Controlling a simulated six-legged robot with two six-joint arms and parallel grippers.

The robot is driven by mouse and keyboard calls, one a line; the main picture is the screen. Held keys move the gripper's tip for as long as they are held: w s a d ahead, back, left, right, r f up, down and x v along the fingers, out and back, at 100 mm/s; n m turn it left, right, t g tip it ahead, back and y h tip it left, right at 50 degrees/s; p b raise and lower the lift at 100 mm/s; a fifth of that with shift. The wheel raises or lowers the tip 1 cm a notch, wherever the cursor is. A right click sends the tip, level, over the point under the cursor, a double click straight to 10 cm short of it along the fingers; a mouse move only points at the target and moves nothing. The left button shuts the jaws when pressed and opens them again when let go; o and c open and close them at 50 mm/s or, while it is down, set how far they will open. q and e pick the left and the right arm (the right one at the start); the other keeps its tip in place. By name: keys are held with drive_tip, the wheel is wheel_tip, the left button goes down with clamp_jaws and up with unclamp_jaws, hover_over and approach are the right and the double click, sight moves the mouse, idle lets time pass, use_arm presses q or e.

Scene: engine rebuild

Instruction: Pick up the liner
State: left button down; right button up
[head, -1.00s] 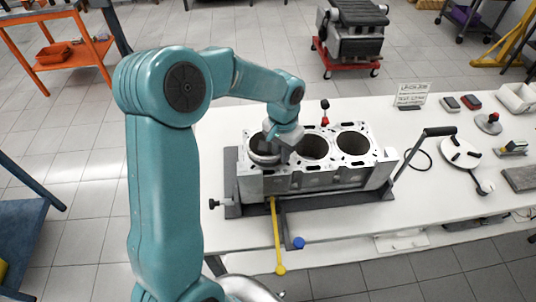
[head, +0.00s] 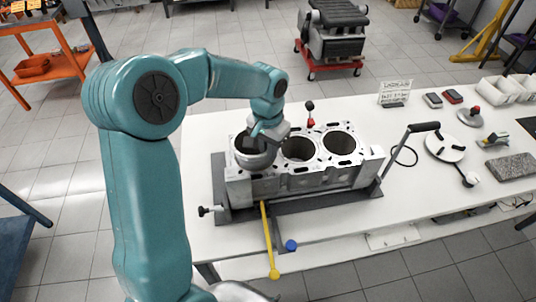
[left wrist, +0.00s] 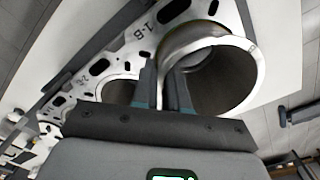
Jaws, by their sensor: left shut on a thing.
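The liner (head: 252,160) is a grey metal cylinder at the left-end bore of the engine block (head: 300,182). Its rim stands above the block's deck; how much of it is inside the bore I cannot tell. My left gripper (head: 268,138) is shut on the liner's wall. In the left wrist view the gripper's fingers (left wrist: 162,88) pinch the near wall of the liner (left wrist: 238,82), whose round open mouth shows beside them. The block's deck (left wrist: 130,48) lies behind it. My right gripper is not in view.
The block sits in a dark fixture with a black-handled lever (head: 410,140) on the white table (head: 400,205). A yellow-handled bar (head: 268,240) sticks out in front. A round plate tool (head: 446,147) and small parts stand to the right. An engine stand (head: 332,35) is behind.

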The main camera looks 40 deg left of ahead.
use_arm(q)
wheel_tip(320, 180, up, 29)
drive_tip(key=p, duration=0.7)
drive_tip(key=shift+f, duration=0.15)
idle(1.0)
drive_tip(key=shift+s+f, duration=0.1)
